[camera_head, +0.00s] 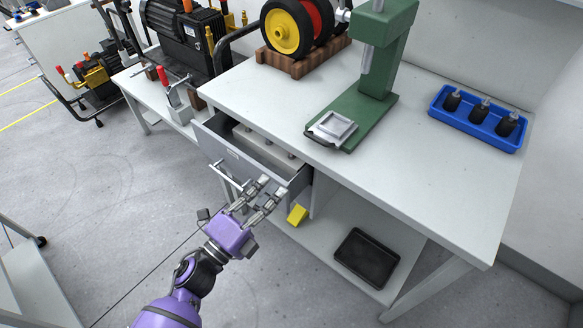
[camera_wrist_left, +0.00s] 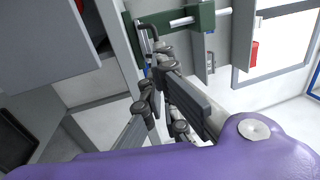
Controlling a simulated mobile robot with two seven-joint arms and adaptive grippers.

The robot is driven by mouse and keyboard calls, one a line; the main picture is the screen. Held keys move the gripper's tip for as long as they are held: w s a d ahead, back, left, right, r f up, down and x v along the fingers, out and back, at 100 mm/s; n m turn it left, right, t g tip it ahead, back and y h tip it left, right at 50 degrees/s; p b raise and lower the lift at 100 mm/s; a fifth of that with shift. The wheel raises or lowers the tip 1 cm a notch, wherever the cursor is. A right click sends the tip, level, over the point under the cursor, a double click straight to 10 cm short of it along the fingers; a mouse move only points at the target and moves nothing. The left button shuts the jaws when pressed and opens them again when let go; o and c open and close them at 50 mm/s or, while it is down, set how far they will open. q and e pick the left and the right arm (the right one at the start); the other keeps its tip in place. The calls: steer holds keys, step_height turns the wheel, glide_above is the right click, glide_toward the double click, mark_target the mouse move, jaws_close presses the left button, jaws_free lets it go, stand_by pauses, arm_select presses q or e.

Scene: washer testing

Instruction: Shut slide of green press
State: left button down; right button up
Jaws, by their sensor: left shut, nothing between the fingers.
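The green press (camera_head: 386,62) stands upright on the grey workbench. A light grey square slide plate (camera_head: 334,127) lies at the front of its base, near the bench's front edge. My left gripper (camera_head: 272,188) is shut and empty. It is in front of the bench, below and left of the slide plate, by the front of an open drawer (camera_head: 241,160). I cannot tell whether it touches the drawer. In the left wrist view, a green part with a silver rod (camera_wrist_left: 203,17) shows beyond the fingers. My right gripper is out of view.
The open drawer juts out under the bench top (camera_head: 420,160). A blue tray (camera_head: 519,148) with several black parts stands at the right. A wheel assembly on a wooden block (camera_head: 304,65) is behind. A black tray (camera_head: 367,258) and a yellow block (camera_head: 297,214) are below.

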arm_select(q)
glide_toward(315, 139)
steer(key=x, duration=0.5)
steer(key=shift+w+d, duration=0.15)
steer(key=shift+w, duration=0.1)
steer(key=shift+w+d+r, duration=0.2)
steer(key=shift+w+d, duration=0.1)
steer(key=shift+w, duration=0.1)
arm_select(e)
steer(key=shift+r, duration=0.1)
